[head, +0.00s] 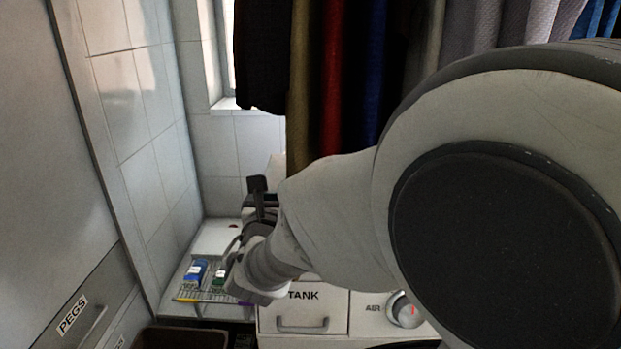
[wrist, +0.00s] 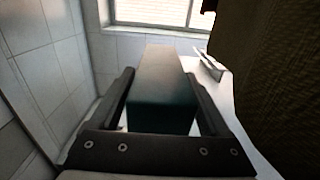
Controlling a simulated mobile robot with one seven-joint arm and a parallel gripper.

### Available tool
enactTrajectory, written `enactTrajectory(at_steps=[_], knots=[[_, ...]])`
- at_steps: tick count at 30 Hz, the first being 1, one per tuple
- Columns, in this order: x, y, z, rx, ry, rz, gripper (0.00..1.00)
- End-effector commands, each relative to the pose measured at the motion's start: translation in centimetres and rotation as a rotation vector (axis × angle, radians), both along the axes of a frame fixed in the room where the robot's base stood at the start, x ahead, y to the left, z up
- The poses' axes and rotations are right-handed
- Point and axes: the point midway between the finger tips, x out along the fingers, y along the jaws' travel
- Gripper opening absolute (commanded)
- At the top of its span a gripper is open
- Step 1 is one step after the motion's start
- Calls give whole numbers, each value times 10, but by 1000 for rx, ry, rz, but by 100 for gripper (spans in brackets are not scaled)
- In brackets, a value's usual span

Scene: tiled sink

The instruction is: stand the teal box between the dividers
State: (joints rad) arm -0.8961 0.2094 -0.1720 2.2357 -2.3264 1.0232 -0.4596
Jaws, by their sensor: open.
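In the wrist view the teal box (wrist: 162,105) lies between the two fingers of my gripper (wrist: 158,76), its long top face stretching away toward the window. The fingers are apart, one on each side of the box; I cannot tell whether they touch it. In the head view my gripper (head: 258,205) is over the back of the tiled corner, partly hidden by my arm, and I cannot pick out the teal box there. A wire rack (head: 187,295), apparently with the dividers, stands below it, partly covered by my wrist.
A blue item (head: 196,271) and a dark green item (head: 219,277) are in the rack. Tiled walls (head: 145,120) close in on the left. A drawer marked TANK (head: 303,318) is in front, and hanging cloths (head: 330,80) are behind my arm.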

Motion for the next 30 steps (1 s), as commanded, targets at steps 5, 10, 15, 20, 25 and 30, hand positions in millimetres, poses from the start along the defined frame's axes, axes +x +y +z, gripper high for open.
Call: enactTrajectory(at_steps=[5,10,15,20,25,30], knots=[[0,-3,0,0,1,2,80],[0,-3,0,0,1,2,80],[0,-3,0,0,1,2,57],[0,-3,0,0,1,2,28],[0,-3,0,0,1,2,0],[0,-2,0,0,1,2,0]])
